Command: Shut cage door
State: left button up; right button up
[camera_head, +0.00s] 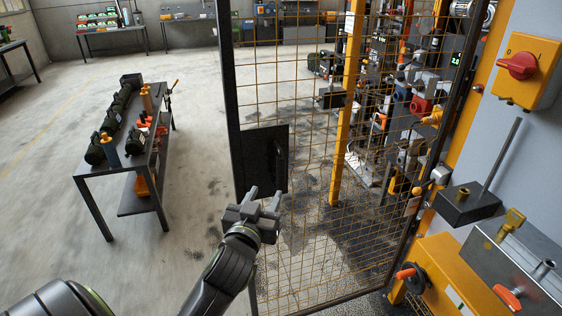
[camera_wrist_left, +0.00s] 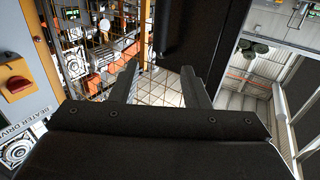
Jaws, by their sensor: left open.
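The cage door (camera_head: 315,105) is an orange wire mesh panel in a dark frame. It stands open, swung out from the yellow-framed cage at the right. A black lock plate (camera_head: 262,160) with a dark handle sits on its free left edge. My left gripper (camera_head: 266,195) is open, just below and in front of the plate in the head view. In the left wrist view, the open fingers (camera_wrist_left: 158,85) point toward the dark plate (camera_wrist_left: 215,45) and its handle (camera_wrist_left: 167,28), with mesh behind. I cannot tell whether they touch. My right gripper is not in view.
A yellow post (camera_head: 347,100) and machinery show behind the mesh. An orange switch box with a red knob (camera_head: 518,66) is on the grey panel at the right. A dark table (camera_head: 95,170) with bottles stands at the left. The floor between table and door is clear.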

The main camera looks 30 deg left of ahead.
aim_at(279, 166)
pick_arm(q)
jog(key=p+x, duration=0.3)
jog(key=x, duration=1.1)
jog(key=shift+w+a, duration=0.1)
jog(key=shift+w, duration=0.05)
jog(key=shift+f, duration=0.1)
jog(key=shift+c, duration=0.4)
grip_shut()
